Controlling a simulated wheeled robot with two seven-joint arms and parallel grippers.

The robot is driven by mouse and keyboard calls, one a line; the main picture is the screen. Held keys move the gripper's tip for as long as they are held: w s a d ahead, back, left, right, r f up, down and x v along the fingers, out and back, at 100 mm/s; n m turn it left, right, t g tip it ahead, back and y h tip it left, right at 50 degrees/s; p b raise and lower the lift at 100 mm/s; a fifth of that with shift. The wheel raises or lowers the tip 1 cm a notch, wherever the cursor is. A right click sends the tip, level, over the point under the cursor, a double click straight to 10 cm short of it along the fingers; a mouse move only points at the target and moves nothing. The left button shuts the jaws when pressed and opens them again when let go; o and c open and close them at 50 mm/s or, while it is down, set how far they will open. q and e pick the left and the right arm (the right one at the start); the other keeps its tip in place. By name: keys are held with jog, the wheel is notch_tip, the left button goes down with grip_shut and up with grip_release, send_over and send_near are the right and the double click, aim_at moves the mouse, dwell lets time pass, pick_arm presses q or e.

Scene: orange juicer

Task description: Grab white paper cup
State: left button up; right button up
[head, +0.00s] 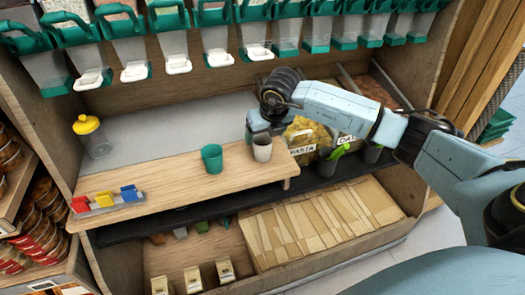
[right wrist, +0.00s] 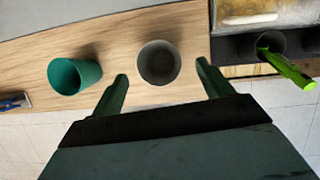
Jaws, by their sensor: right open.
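The white paper cup, which looks greyish here (head: 262,149), stands upright near the right end of the wooden board (head: 180,190). In the right wrist view the cup (right wrist: 159,63) shows from above, centred just beyond and between my fingertips. My right gripper (head: 264,122) is over the board, close behind the cup in the head view. In the right wrist view the right gripper (right wrist: 162,70) is open, with a finger on each side of the cup and apart from it. My left gripper is not in view.
A green cup (head: 212,159) stands just left of the white cup. A yellow-lidded jar (head: 88,132) and small coloured items (head: 105,199) are further left. Dark pots, one with a green object (head: 339,152), stand right of the board. Green-framed dispensers (head: 215,43) hang above.

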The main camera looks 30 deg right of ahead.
aim_at(262, 141)
jog(key=b+x, duration=0.1)
jog(key=x, duration=0.2)
jog(key=shift+f, duration=0.3)
jog(key=shift+w+f, duration=0.35)
jog(key=shift+f, duration=0.2)
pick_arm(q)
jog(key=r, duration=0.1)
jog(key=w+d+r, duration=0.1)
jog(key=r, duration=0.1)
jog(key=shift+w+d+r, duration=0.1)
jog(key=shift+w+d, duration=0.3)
pick_arm(e)
jog(key=c, duration=1.1)
jog(key=shift+o, duration=0.2)
jog(key=shift+r, duration=0.1)
